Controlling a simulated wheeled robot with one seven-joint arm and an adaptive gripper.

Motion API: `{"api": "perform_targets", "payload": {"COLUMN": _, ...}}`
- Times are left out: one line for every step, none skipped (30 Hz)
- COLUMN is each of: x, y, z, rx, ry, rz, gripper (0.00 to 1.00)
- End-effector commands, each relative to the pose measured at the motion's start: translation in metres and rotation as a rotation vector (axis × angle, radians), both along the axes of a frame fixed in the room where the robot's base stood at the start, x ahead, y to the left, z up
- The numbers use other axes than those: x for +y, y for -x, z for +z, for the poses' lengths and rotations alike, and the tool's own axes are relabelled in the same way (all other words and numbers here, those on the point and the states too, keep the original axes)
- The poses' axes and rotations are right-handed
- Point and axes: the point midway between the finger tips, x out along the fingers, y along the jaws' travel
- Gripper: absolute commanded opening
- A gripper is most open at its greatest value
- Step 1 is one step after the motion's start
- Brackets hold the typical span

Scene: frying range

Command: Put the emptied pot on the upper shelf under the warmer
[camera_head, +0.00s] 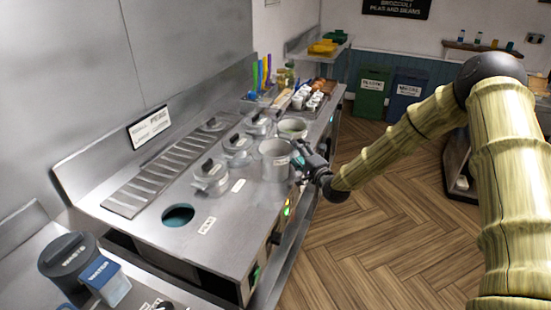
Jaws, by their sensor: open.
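An open metal pot (274,163) without a lid stands on the steel range top, near its front edge. Its inside is too small to read clearly. My gripper (299,163) is open at the right side of this pot, close to its wall; I cannot tell whether it touches. A second open pot (292,128), greenish inside, stands just behind it. Lidded pots (210,178) stand in a row to the left. I cannot make out the warmer or its upper shelf in this view.
A round opening (177,215) in the range top (232,213) lies at the near left. A slatted strip (160,172) runs along the back. Cups (307,95) and coloured bottles stand at the far end. The wooden floor (370,230) in front is clear.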

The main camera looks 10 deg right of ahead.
Motion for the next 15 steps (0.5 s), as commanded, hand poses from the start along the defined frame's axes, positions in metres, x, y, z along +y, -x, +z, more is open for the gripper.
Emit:
{"api": "perform_targets", "payload": {"x": 0.0, "y": 0.0001, "z": -0.0002, "rx": 0.0, "ry": 0.0, "rz": 0.0, "gripper": 0.61}}
{"api": "perform_targets", "payload": {"x": -0.0001, "y": 0.0002, "z": -0.0001, "rx": 0.0, "ry": 0.0, "rz": 0.0, "gripper": 0.61}}
{"api": "perform_targets", "payload": {"x": -0.0001, "y": 0.0002, "z": -0.0001, "rx": 0.0, "ry": 0.0, "rz": 0.0, "gripper": 0.59}}
{"api": "perform_targets", "payload": {"x": -0.0001, "y": 0.0002, "z": -0.0001, "rx": 0.0, "ry": 0.0, "rz": 0.0, "gripper": 0.53}}
{"api": "perform_targets", "payload": {"x": -0.0001, "y": 0.0002, "z": -0.0001, "rx": 0.0, "ry": 0.0, "rz": 0.0, "gripper": 0.48}}
{"api": "perform_targets", "payload": {"x": -0.0001, "y": 0.0003, "z": 0.0, "rx": 0.0, "ry": 0.0, "rz": 0.0, "gripper": 0.41}}
{"api": "perform_targets", "payload": {"x": -0.0001, "y": 0.0003, "z": 0.0, "rx": 0.0, "ry": 0.0, "rz": 0.0, "gripper": 0.35}}
{"api": "perform_targets", "payload": {"x": -0.0001, "y": 0.0003, "z": 0.0, "rx": 0.0, "ry": 0.0, "rz": 0.0, "gripper": 0.3}}
{"api": "perform_targets", "payload": {"x": -0.0001, "y": 0.0003, "z": 0.0, "rx": 0.0, "ry": 0.0, "rz": 0.0, "gripper": 0.22}}
{"api": "perform_targets", "payload": {"x": -0.0001, "y": 0.0003, "z": 0.0, "rx": 0.0, "ry": 0.0, "rz": 0.0, "gripper": 0.17}}
{"api": "perform_targets", "payload": {"x": -0.0001, "y": 0.0004, "z": -0.0001, "rx": 0.0, "ry": 0.0, "rz": 0.0, "gripper": 0.12}}
{"api": "perform_targets", "payload": {"x": -0.0001, "y": 0.0004, "z": -0.0001, "rx": 0.0, "ry": 0.0, "rz": 0.0, "gripper": 0.04}}
{"api": "perform_targets", "payload": {"x": -0.0001, "y": 0.0004, "z": -0.0001, "rx": 0.0, "ry": 0.0, "rz": 0.0, "gripper": 0.0}}
{"api": "perform_targets", "payload": {"x": 0.0, "y": 0.0002, "z": 0.0006, "rx": -0.001, "ry": 0.0, "rz": 0.0, "gripper": 0.0}}
{"api": "perform_targets", "payload": {"x": -0.0001, "y": 0.0002, "z": 0.0006, "rx": -0.001, "ry": 0.0, "rz": 0.0, "gripper": 0.0}}
